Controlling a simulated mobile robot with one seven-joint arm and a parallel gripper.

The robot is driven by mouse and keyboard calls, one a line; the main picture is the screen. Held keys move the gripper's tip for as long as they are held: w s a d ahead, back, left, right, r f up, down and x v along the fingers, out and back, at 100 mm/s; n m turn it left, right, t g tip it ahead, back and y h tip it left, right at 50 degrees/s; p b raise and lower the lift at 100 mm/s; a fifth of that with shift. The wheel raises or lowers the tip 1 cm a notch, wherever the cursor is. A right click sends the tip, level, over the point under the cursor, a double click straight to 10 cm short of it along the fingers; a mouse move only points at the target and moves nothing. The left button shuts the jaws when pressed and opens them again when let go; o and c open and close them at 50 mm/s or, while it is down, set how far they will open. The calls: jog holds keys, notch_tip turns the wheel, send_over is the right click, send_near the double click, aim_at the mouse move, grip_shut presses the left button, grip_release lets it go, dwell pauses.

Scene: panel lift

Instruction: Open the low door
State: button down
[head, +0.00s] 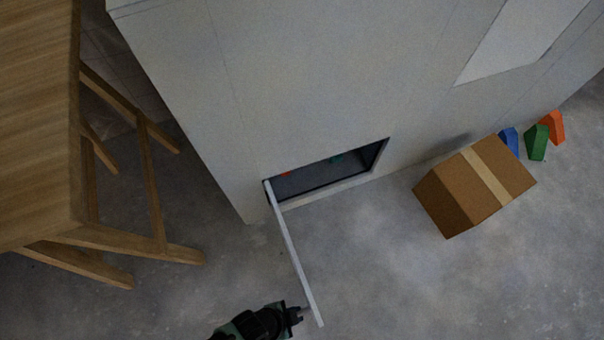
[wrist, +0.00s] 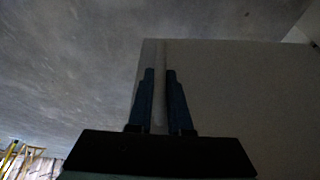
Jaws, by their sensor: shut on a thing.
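The low door (head: 293,252) stands swung out from the pale cabinet, hinged at the left side of the low opening (head: 325,175). Its free end points toward the bottom of the head view. My gripper (head: 303,311) is at that free end, on the door's left face. In the wrist view the door (wrist: 235,95) fills the right side as a dark panel. The gripper's two fingers (wrist: 160,75) are close together there, around a narrow pale upright strip, seemingly the door's handle. Small red and green things show inside the opening, partly hidden.
A wooden table (head: 40,120) with slanted legs stands at the left. A taped cardboard box (head: 465,195) sits on the floor at the right. Blue, green (head: 537,142) and orange blocks lie behind it. The floor between door and box is clear.

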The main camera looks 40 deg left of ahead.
jog(key=shift+s+a, duration=0.4)
jog(key=shift+s, duration=0.1)
jog(key=shift+f, duration=0.1)
jog(key=c, duration=0.8)
grip_release()
jog(key=shift+c, duration=0.2)
jog(key=shift+d, duration=0.1)
jog(key=p+v, duration=0.6)
jog(key=v, duration=0.7)
jog(key=shift+p, duration=0.4)
jog(key=shift+w, duration=0.1)
